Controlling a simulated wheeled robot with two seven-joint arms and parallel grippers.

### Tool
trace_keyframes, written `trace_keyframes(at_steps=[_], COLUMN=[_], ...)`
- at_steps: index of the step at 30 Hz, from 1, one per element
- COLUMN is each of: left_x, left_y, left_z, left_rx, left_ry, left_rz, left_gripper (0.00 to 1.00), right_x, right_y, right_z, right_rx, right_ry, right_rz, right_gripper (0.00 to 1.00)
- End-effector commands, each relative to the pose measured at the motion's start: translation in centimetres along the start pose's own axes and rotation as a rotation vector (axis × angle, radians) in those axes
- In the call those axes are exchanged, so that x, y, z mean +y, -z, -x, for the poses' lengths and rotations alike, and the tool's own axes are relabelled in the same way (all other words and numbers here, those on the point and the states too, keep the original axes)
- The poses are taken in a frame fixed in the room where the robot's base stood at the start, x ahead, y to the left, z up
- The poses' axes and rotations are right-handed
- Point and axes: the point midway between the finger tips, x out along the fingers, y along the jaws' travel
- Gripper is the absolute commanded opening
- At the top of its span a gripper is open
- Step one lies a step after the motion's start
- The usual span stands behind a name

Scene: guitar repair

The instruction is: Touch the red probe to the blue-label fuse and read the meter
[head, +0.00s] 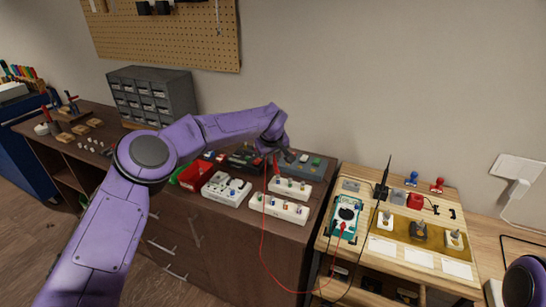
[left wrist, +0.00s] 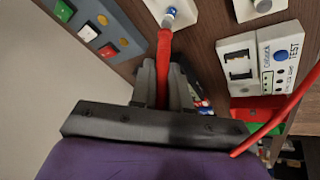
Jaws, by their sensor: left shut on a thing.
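My left gripper (head: 275,156) is shut on the red probe (left wrist: 163,60), which points away from the fingers in the left wrist view (left wrist: 162,85). The probe's tip is at a small fuse with a blue band (left wrist: 171,11) on a white holder (left wrist: 190,10). Tip and fuse overlap in the picture; I cannot tell whether they touch. A red lead runs from the probe down to the teal meter (head: 346,214) on the light wooden table. The meter's display is too small to read. My right gripper is out of view.
White holders (head: 279,209) and a red bin (head: 194,176) stand on the dark bench. A grey panel with coloured buttons (left wrist: 88,30) is close beside the left gripper. The light table (head: 345,252) carries a black upright stand, red and blue stamps and switch blocks.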

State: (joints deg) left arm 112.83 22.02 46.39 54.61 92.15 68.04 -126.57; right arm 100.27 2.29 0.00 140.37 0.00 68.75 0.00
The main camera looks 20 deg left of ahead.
Motion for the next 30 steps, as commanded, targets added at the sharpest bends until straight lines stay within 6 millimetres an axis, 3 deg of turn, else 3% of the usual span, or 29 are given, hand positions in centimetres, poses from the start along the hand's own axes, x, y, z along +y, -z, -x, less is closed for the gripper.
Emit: trace_keyframes(at_steps=[30], left_x=[0.0], left_y=[-0.01], left_z=[0.0], left_rx=[0.0], left_ry=[0.0], left_rz=[0.001], left_gripper=[0.0], right_x=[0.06], right_y=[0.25], right_z=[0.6], right_rx=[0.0], right_ry=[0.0], right_rz=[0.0], right_gripper=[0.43])
